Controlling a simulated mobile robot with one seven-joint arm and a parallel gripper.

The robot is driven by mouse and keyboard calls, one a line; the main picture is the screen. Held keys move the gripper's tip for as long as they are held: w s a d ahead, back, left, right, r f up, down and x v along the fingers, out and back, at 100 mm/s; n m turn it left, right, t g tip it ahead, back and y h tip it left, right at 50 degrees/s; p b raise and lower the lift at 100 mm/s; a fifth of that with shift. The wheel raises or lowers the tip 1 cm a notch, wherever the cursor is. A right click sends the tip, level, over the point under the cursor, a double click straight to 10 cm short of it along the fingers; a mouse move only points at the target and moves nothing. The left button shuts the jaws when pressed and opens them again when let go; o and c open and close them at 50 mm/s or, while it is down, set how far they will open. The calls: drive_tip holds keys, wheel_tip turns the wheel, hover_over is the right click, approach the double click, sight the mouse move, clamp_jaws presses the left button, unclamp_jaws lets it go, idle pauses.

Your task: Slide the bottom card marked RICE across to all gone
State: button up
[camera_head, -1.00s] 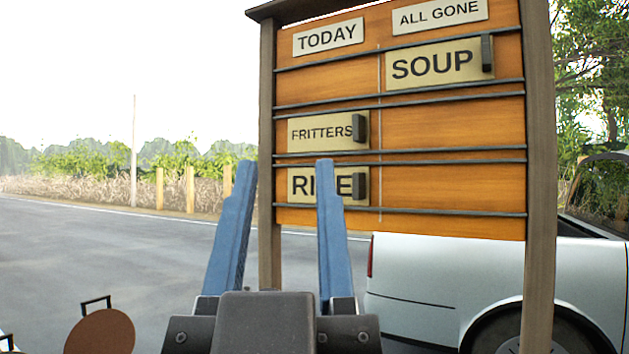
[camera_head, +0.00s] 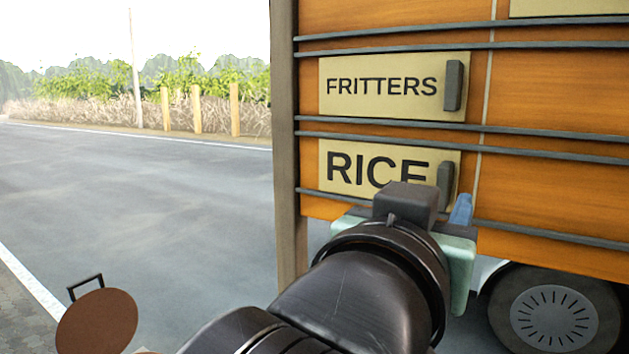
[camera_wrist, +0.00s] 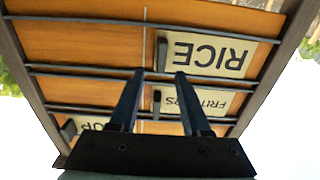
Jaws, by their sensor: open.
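The RICE card (camera_head: 345,171) sits in the bottom slot of the board, left of the column seam. Its dark upright handle (camera_head: 446,180) is at its right end. My gripper's blue fingertip (camera_head: 460,212) shows just right of and below the handle; the other finger is hidden behind my wrist. In the wrist view, which is upside down, the RICE card (camera_wrist: 218,52) is beyond my open gripper (camera_wrist: 160,72). The handle (camera_wrist: 161,53) appears between the two fingertips, seemingly a little beyond them; contact cannot be told. The bottom slot right of the seam (camera_head: 560,190) is empty.
The FRITTERS card (camera_head: 382,86) with its own handle (camera_head: 454,85) sits one row above. Dark rails (camera_head: 550,149) run along the rows. A wooden post (camera_head: 285,140) stands at the board's left. A vehicle wheel (camera_head: 553,318) shows behind, below the board.

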drive_tip(key=x, duration=0.7)
drive_tip(key=shift+a, duration=0.15)
clamp_jaws()
idle(1.2)
